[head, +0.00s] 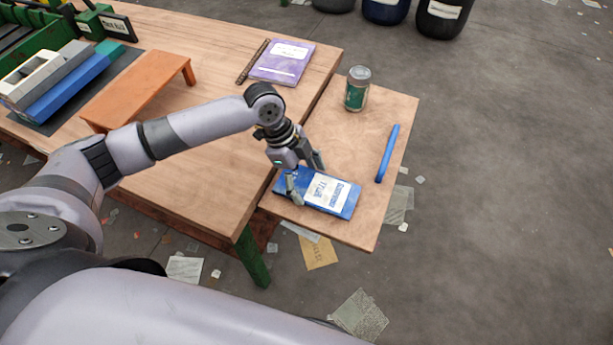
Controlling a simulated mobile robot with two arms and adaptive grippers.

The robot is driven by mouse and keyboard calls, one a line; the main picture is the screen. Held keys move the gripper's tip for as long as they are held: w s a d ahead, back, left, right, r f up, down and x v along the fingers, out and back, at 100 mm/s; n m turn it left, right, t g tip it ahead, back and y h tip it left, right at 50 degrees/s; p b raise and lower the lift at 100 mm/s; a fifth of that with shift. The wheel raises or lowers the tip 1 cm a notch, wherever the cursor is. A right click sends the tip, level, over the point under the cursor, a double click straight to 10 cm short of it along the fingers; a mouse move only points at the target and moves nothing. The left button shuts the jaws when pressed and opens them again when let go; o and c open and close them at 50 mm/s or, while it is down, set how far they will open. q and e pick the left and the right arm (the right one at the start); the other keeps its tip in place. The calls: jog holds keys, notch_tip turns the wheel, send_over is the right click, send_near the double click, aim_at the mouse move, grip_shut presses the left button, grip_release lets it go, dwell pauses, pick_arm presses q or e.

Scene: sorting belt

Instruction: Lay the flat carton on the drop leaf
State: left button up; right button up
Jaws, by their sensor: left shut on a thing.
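The flat carton (342,197) is blue with a white printed label. It is at the drop leaf (345,140), the wooden panel on the right side of the table, over its front left part. I cannot tell whether it rests fully on the wood. My left gripper (305,185) is shut on the carton's left end, with one finger at its front edge and the other at its back. My right gripper is not in view.
A green-labelled jar (357,88) stands at the leaf's back. A blue handle (387,153) lies near its right edge. A purple notebook (283,62) and an orange stand (140,88) are on the main table (215,185). The leaf's middle is clear.

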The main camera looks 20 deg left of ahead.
pick_arm(q)
jog(key=shift+f, duration=0.2)
jog(key=o, duration=0.9)
jog(key=shift+o, duration=0.2)
jog(key=shift+r, duration=0.2)
jog(key=shift+r, duration=0.35)
jog(key=v, duration=1.2)
